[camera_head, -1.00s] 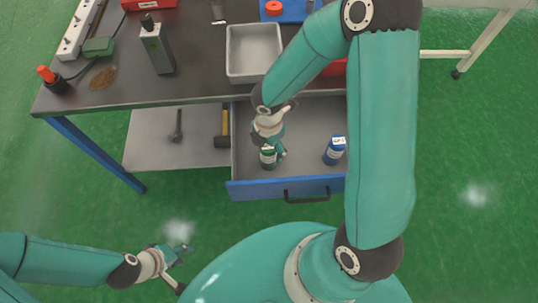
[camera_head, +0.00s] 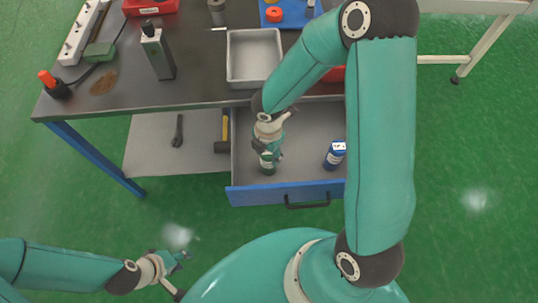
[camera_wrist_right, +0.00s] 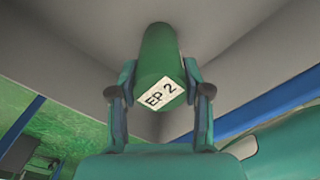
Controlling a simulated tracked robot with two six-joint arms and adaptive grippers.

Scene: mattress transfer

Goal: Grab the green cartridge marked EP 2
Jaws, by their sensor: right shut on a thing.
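The green cartridge (camera_wrist_right: 158,55) with a white label reading EP 2 stands between the fingers of my right gripper (camera_wrist_right: 160,95) in the right wrist view. In the head view the green cartridge (camera_head: 268,167) is in the open drawer (camera_head: 305,125), near its front left corner, partly hidden by the right gripper (camera_head: 268,150). The right gripper is shut on it. A blue cartridge (camera_head: 335,156) with a white label stands in the drawer to the right, apart from the gripper. My left gripper (camera_head: 180,262) is at the lower left, away from the table, its fingers apart and empty.
The drawer's blue front (camera_head: 270,193) has a dark handle (camera_head: 307,201). A hammer (camera_head: 224,135) and a wrench (camera_head: 178,130) lie on the shelf left of the drawer. A grey metal tray (camera_head: 254,57) sits on the tabletop (camera_head: 200,80) above.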

